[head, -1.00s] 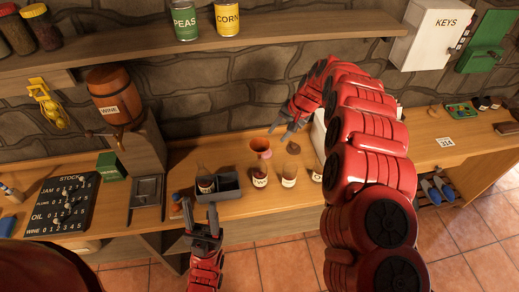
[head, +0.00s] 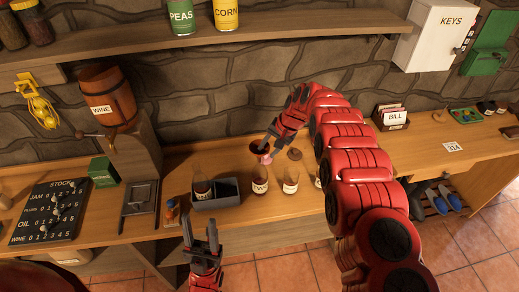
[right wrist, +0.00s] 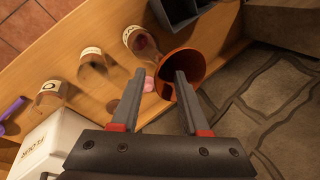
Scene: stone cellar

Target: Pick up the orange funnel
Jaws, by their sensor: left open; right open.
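Contact cannot be told. My left gripper (head: 203,238) is open and empty in front of the counter's front edge.
Labelled jars (head: 260,181) (head: 291,182) stand in front of the funnel. A small pink object (right wrist: 150,84) is close beside it. A grey divided bin (head: 228,189) is to the left. A white box (right wrist: 50,150) is nearby, and the stone wall is behind.

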